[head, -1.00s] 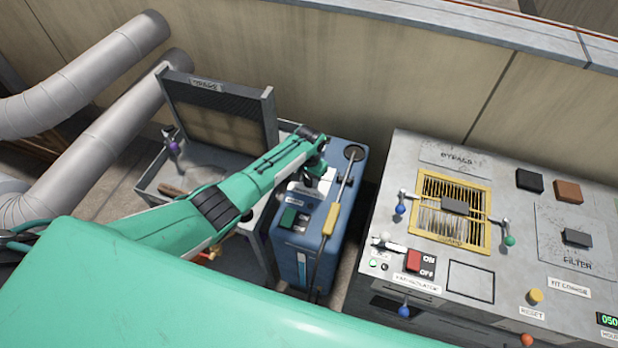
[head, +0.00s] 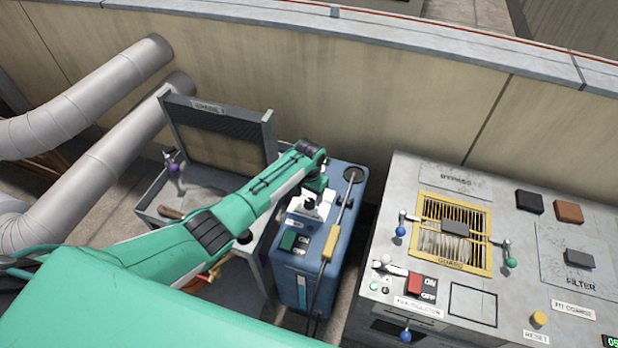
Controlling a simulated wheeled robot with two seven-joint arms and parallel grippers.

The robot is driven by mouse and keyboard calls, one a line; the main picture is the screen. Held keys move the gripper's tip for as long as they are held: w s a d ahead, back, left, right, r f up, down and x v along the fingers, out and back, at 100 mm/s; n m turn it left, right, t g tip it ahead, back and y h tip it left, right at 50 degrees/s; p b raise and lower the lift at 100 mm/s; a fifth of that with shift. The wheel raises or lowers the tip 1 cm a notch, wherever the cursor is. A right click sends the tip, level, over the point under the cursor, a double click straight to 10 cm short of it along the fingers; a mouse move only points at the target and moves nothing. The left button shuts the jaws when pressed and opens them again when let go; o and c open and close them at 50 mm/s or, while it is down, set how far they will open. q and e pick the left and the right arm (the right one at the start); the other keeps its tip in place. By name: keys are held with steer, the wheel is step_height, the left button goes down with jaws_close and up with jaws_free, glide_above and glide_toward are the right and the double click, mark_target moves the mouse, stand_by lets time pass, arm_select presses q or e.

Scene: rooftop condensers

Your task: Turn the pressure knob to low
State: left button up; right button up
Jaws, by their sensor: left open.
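A blue unit (head: 299,288) with a yellow-gripped hose wand stands between a grey bench and a grey control panel. My left gripper (head: 310,212) is over the top of the blue unit, pointing down, with its jaws open. The pressure knob cannot be made out; the gripper and wrist cover part of the unit's top. A green switch (head: 287,241) and small white labels show just in front of the gripper. I cannot tell whether the fingers touch anything. My right gripper is not in view.
The wand (head: 329,245) runs along the unit's right side, close to the gripper. The control panel (head: 470,303), with a yellow-framed grille and a red switch (head: 415,284), stands to the right. A bench (head: 148,212) with an upright filter frame (head: 215,135) is on the left.

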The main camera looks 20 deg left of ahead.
mark_target(309, 202)
arm_select(q)
step_height(309, 202, up, 10)
steer(key=shift+r+b, duration=0.2)
steer(key=shift+b, duration=0.25)
